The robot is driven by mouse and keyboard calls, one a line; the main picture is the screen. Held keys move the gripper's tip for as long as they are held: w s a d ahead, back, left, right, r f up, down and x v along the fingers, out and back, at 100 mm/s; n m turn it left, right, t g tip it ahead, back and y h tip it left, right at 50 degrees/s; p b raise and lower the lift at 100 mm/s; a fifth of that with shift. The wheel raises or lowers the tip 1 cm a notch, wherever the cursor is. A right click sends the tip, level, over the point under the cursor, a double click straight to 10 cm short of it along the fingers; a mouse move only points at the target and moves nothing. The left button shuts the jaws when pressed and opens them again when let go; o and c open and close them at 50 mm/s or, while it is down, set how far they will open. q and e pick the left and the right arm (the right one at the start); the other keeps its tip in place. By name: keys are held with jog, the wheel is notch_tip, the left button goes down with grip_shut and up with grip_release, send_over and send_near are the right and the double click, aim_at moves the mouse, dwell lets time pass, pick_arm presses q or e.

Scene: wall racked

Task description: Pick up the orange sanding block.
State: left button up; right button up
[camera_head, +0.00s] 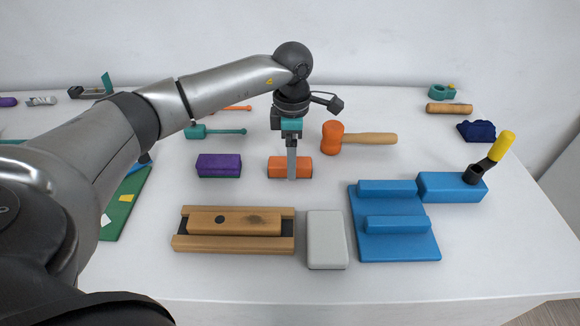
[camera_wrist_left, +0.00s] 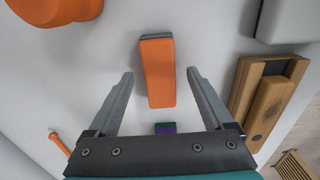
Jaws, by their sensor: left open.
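The orange sanding block (camera_head: 276,167) lies on the white table in the head view, partly hidden behind my left gripper (camera_head: 291,178). My left gripper comes down from above it with its fingers pointing at the table. In the left wrist view the orange sanding block (camera_wrist_left: 157,75) lies between and beyond the two open fingertips of my left gripper (camera_wrist_left: 161,72). A dark grey layer shows at the block's far end. The fingers stand apart from its sides and hold nothing. My right gripper is not in view.
A purple block (camera_head: 219,165) lies left of the orange one, and an orange mallet (camera_head: 333,138) right behind it. In front are a wooden block in a tray (camera_head: 182,243), a light grey box (camera_head: 327,240) and a blue fixture (camera_head: 400,252).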

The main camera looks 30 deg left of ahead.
pick_arm(q)
jog(key=shift+f, duration=0.95)
jog(key=shift+c, duration=0.2)
grip_shut()
